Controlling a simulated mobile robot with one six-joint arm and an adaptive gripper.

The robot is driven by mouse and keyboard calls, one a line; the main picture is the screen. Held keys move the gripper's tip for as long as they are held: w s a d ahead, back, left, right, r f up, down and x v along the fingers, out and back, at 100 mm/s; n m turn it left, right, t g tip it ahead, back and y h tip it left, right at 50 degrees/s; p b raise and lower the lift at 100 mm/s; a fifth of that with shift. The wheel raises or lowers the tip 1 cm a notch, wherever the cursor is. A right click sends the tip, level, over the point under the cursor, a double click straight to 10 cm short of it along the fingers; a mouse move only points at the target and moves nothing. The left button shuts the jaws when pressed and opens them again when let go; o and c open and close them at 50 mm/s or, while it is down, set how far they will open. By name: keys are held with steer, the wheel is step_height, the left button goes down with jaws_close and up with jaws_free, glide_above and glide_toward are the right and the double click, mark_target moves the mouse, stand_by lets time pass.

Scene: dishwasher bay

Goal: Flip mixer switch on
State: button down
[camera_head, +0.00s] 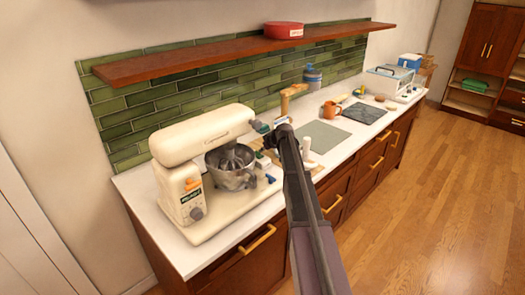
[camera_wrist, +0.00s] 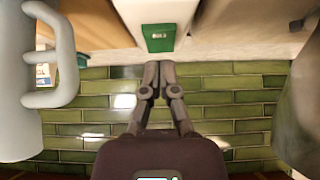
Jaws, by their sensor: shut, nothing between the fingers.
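A cream stand mixer (camera_head: 205,135) stands at the near left end of the counter, with a metal bowl (camera_head: 230,178) under its head. My gripper (camera_head: 260,126) is in the air just past the right end of the mixer's head, away from the base controls. In the wrist view my gripper (camera_wrist: 159,68) is shut and empty, and its fingertips point toward a white object with a green patch (camera_wrist: 158,38).
The white counter (camera_head: 233,238) also holds a grey-green mat (camera_head: 323,136), an orange mug (camera_head: 330,109) and several small items near the bowl. A wooden shelf (camera_head: 230,53) overhangs it, with a red tin (camera_head: 283,30). The wrist view shows a grey handled vessel (camera_wrist: 25,85) at left.

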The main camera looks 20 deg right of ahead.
steer(key=shift+s+r+p, duration=0.2)
steer(key=shift+r+p, duration=1.45)
steer(key=shift+r, duration=0.2)
steer(key=s+f+p+v, duration=0.1)
steer(key=p+v, duration=0.5)
steer(key=v, duration=0.3)
steer(key=shift+s+d, duration=0.35)
steer(key=shift+d, duration=0.1)
steer(key=shift+s, duration=0.1)
